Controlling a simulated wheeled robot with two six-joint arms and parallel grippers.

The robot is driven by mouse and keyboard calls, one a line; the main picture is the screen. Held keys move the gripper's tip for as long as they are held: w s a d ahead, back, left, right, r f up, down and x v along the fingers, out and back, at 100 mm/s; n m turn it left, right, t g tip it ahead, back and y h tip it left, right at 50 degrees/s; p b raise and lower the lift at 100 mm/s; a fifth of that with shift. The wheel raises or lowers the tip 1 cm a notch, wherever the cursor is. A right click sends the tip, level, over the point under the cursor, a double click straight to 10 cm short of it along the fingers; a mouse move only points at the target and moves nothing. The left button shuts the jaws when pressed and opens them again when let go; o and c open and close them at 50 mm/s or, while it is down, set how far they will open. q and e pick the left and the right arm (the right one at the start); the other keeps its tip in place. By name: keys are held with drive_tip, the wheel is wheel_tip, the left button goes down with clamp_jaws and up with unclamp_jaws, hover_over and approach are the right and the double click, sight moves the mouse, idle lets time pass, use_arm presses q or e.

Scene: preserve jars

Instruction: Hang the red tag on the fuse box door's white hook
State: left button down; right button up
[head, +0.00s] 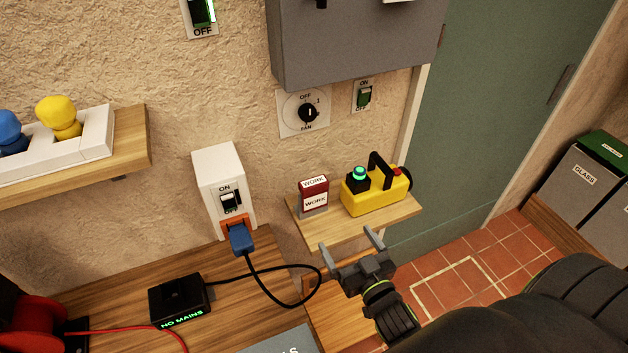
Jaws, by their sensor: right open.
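A red-and-white tag (315,185) marked WORK stands at the left end of a small wooden wall shelf, with a grey block seen at its side. The grey fuse box (355,45) is on the wall above, cut off by the top edge. A white piece (398,1) at the top edge may be part of the hook, mostly out of view. My right gripper (346,240) is open and empty, in front of and below the tag, apart from it. My left gripper is not in view.
A yellow device (376,190) with a black handle stands right of the tag on the shelf (345,231). A socket with a blue plug (241,238) and looping black cable (280,303) is at left. A wooden counter (110,292) holds a black box (178,299).

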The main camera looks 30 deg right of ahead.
drive_tip(key=b, duration=0.3)
approach(316, 189)
drive_tip(key=w, duration=0.4)
drive_tip(key=shift+w+d+f, duration=0.1)
drive_tip(key=shift+w+d, duration=0.05)
drive_tip(key=shift+w, duration=1.35)
drive_tip(key=shift+w+d+f, duration=0.15)
drive_tip(key=shift+w+d, duration=0.05)
drive_tip(key=shift+w, duration=1.3)
drive_tip(key=shift+s, duration=0.1)
drive_tip(key=shift+c, duration=0.3)
drive_tip(key=shift+r, duration=0.1)
drive_tip(key=shift+c, duration=1.1)
drive_tip(key=c, duration=0.8)
drive_tip(key=shift+o, duration=0.2)
